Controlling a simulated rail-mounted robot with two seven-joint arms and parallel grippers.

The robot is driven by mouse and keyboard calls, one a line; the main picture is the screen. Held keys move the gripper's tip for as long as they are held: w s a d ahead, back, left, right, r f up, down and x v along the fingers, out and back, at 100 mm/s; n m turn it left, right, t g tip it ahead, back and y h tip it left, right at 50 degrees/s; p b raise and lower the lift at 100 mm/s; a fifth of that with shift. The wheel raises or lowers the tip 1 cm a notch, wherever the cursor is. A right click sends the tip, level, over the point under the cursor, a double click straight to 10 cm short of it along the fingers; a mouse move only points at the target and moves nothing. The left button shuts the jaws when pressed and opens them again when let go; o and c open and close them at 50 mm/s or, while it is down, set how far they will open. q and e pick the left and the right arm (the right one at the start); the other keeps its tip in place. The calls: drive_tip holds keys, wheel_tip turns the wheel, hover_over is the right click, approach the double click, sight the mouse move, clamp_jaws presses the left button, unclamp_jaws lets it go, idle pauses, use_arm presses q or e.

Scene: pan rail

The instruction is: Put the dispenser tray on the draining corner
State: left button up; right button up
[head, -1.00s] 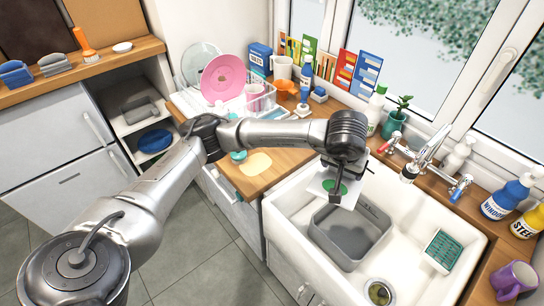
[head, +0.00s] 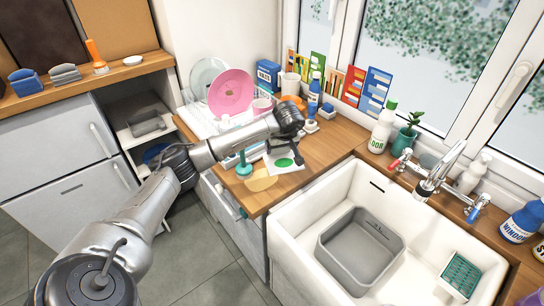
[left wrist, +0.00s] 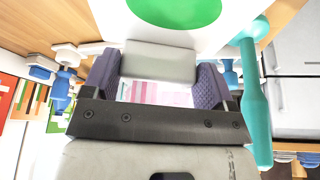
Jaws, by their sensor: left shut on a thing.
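The dispenser tray, which I take to be the flat white square with a green disc (head: 284,163), is at my left gripper (head: 287,149). That gripper is shut on its near edge. In the left wrist view the tray (left wrist: 205,42) lies just beyond the fingers (left wrist: 160,85), with a pale grey block between the pads. The tray appears over the wooden counter, left of the sink; its height is hard to tell. A pale yellow patch (head: 262,181) on the counter's front corner, perhaps the draining corner, lies just left of and below the tray. My right gripper is out of view.
A teal upright tool (head: 244,166) stands close left of the tray, and its handle (left wrist: 257,95) shows close by in the left wrist view. A dish rack with a pink plate (head: 231,93) is behind. The sink (head: 300,215) holds a grey basin (head: 358,252).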

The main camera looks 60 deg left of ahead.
sight(275, 156)
use_arm(q)
drive_tip(key=a+f, duration=0.2)
drive_tip(key=a, duration=0.2)
drive_tip(key=shift+s+a+f, duration=0.25)
drive_tip(key=shift+s+f, duration=0.1)
drive_tip(key=shift+f, duration=2.05)
drive_tip(key=shift+f, duration=0.15)
drive_tip(key=o, duration=0.8)
drive_tip(key=v, duration=1.2)
drive_tip(key=shift+s+d, duration=0.1)
